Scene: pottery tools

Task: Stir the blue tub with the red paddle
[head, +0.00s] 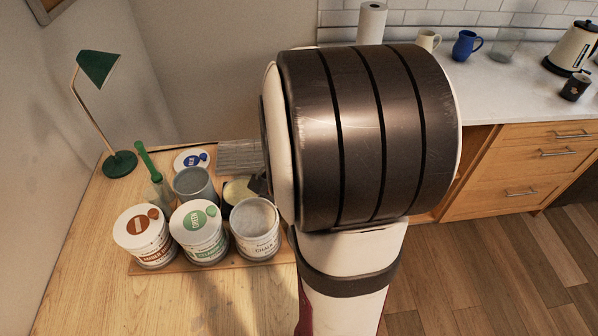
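A round lid with a blue spot and blue lettering (192,160) shows at the back of the tub group on the wooden table. Just in front of it is an open grey-blue tub (194,184); I cannot read its label, so I cannot tell whether it is the blue tub. I see no red paddle; a green-handled tool (148,160) stands in a clear jar at the left. My arm covers the right side of the group. A small dark angular piece (258,185) beside it may be part of my gripper; its fingers and anything in them are hidden.
Lidded amber (142,234) and green (199,232) tubs and an open chalk tub (255,228) stand in front on a wooden board. A dark tub with pale yellow contents (238,190) is partly hidden. A green lamp (119,163) stands back left. The front left table is clear.

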